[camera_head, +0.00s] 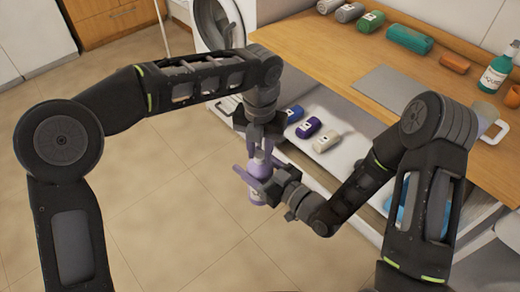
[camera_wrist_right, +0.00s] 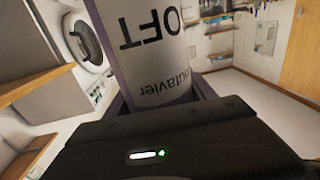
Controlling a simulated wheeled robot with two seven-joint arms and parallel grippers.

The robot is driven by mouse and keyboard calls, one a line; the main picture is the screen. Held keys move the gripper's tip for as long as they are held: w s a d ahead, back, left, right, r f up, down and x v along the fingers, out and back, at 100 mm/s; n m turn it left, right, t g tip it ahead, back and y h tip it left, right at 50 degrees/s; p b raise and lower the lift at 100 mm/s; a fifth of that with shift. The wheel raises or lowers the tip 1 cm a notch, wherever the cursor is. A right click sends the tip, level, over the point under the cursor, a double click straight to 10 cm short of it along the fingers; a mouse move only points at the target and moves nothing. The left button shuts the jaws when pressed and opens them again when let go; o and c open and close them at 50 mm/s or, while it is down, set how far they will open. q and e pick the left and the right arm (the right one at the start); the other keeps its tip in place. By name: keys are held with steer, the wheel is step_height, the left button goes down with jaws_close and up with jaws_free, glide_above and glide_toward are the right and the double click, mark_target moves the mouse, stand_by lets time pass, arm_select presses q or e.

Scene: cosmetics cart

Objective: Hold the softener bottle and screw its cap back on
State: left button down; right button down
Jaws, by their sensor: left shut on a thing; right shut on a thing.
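The softener bottle (camera_head: 257,195) is pale lilac and stands roughly upright in the air in front of the cart. My right gripper (camera_head: 256,180) is shut around its body from the right. In the right wrist view the bottle (camera_wrist_right: 158,50) fills the middle between the fingers, its label lettering upside down. My left gripper (camera_head: 262,150) points down from above and is shut at the bottle's top, on what appears to be the cap. The fingers mostly hide the cap, and I cannot tell whether it touches the neck.
A white lower shelf (camera_head: 345,160) beside the bottle holds several small coloured packs. The wooden top (camera_head: 310,50) carries rolled towels, a grey mat (camera_head: 393,88), a teal bottle (camera_head: 496,70) and an orange cup. A washing machine (camera_head: 217,25) stands behind. Tiled floor lies open at left.

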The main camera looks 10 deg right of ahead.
arm_select(q)
steer(key=c, duration=1.1)
jaws_free()
steer(key=shift+r, duration=2.3)
steer(key=shift+d, duration=0.1)
steer(key=shift+c, duration=0.5)
